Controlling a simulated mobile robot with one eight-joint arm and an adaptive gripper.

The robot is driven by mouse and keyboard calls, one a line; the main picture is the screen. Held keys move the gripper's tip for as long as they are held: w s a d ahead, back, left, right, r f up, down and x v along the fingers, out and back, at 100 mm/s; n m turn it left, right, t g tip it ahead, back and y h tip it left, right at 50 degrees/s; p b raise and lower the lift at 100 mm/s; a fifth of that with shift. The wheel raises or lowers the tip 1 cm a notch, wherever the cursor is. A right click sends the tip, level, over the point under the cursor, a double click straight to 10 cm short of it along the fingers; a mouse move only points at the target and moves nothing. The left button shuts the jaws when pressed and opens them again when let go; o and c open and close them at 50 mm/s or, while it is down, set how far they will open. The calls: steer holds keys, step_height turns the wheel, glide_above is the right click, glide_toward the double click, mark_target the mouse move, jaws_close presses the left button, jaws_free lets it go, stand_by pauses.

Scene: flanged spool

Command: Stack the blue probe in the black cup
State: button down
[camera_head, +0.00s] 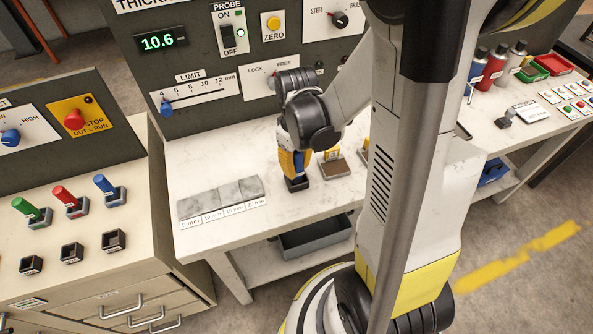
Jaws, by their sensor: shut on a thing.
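My gripper (296,165) points down over the white bench and is shut on the blue probe (287,161), which shows as blue between the yellow fingers. The probe is mostly hidden by the fingers and wrist. The black cup (297,184) stands on the bench directly below the fingertips. The probe's lower end is at or just above the cup; I cannot tell whether it is inside.
A brown block with a yellow tag (333,167) stands close to the right of the cup. Grey sample plates (221,198) lie to the left. The panel (200,60) rises behind. Bare bench (240,165) lies between plates and panel.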

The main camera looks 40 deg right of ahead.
steer(key=shift+f, duration=0.4)
steer(key=shift+f, duration=0.1)
steer(key=shift+f+b, duration=0.3)
steer(key=shift+b, duration=0.05)
steer(key=c, duration=1.2)
jaws_free()
steer(key=shift+r, duration=0.1)
